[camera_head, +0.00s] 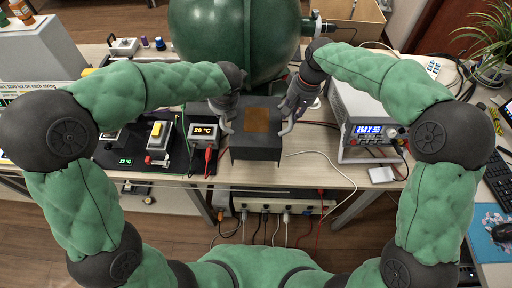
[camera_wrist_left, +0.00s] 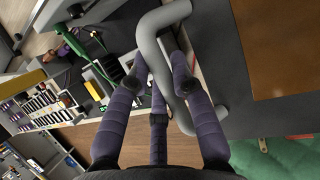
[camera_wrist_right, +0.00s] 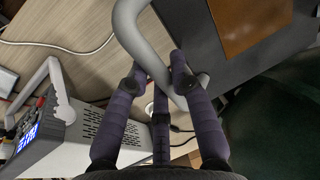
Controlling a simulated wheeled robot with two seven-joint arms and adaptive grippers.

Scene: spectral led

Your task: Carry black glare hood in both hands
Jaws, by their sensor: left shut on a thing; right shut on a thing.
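The black glare hood (camera_head: 255,147) is a dark box with a brown patch on top and a grey handle on each side. It is at the front middle of the table in the head view. My left gripper (camera_head: 228,108) is shut on its left handle; the left wrist view shows the fingers (camera_wrist_left: 158,85) around that grey handle (camera_wrist_left: 160,40). My right gripper (camera_head: 293,105) is shut on the right handle; the right wrist view shows the fingers (camera_wrist_right: 160,82) around the handle (camera_wrist_right: 130,25). I cannot tell whether the hood's underside touches the table.
A large green sphere (camera_head: 235,40) stands close behind the hood. A bench supply (camera_head: 365,115) with a blue display is to the right. A box reading 26 °C (camera_head: 203,134) and a device with a yellow panel (camera_head: 158,140) are to the left. Table room (camera_head: 315,160) lies right of the hood.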

